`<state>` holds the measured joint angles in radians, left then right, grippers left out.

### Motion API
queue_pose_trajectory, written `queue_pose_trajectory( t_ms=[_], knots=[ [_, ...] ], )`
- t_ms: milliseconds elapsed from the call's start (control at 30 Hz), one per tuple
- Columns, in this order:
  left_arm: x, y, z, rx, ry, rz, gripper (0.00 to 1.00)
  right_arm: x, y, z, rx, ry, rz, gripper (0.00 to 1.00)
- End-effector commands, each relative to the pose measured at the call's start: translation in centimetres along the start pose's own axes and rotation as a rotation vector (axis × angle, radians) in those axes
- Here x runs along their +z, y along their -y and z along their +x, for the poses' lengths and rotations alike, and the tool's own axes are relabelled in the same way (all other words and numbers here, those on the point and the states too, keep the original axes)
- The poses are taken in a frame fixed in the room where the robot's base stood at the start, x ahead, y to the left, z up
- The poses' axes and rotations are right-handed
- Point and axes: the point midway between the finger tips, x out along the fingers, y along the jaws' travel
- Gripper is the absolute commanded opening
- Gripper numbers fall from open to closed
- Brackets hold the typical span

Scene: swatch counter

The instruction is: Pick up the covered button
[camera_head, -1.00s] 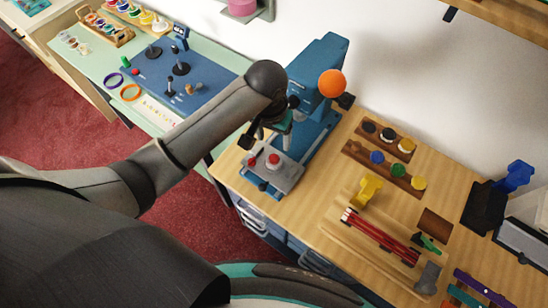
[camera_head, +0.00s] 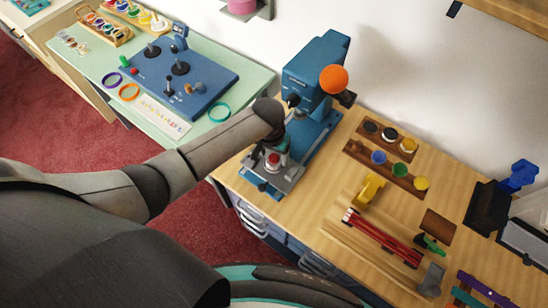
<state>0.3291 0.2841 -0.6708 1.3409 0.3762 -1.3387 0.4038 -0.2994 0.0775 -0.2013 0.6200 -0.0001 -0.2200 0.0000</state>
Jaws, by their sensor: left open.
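A red button (camera_head: 273,160) shows on the grey plate (camera_head: 287,181) at the front of the blue press (camera_head: 317,67). I take it for the covered button, but cannot make out a cover on it. My left gripper (camera_head: 272,166) is open and reaches down over the plate from above, right at the red button. I cannot tell whether its fingers touch the button. The gripper and forearm hide part of the plate, including the spot of a second red button. My right gripper is not in view.
Wooden racks with coloured buttons (camera_head: 378,157), a yellow clamp (camera_head: 370,189) and red pencils (camera_head: 384,237) lie to the right. A blue panel (camera_head: 190,85) is on the green table.

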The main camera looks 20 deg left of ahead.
Motion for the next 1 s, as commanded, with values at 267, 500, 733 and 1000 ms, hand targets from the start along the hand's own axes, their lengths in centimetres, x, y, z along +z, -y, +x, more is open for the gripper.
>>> queue_pose_trajectory(
  t_ms=[267,500,733,1000],
  knots=[
    [-0.02,-0.03,0.36,0.0,-0.001,0.001,0.7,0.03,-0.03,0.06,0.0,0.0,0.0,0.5],
    [-0.02,-0.03,0.34,0.0,-0.001,0.0,0.47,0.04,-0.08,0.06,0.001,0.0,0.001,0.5],
    [0.01,-0.07,0.35,0.001,0.0,0.0,0.21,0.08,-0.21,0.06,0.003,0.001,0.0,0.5],
    [0.09,-0.11,0.41,0.002,0.002,0.0,0.0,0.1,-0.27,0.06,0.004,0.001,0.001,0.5]
  ],
)
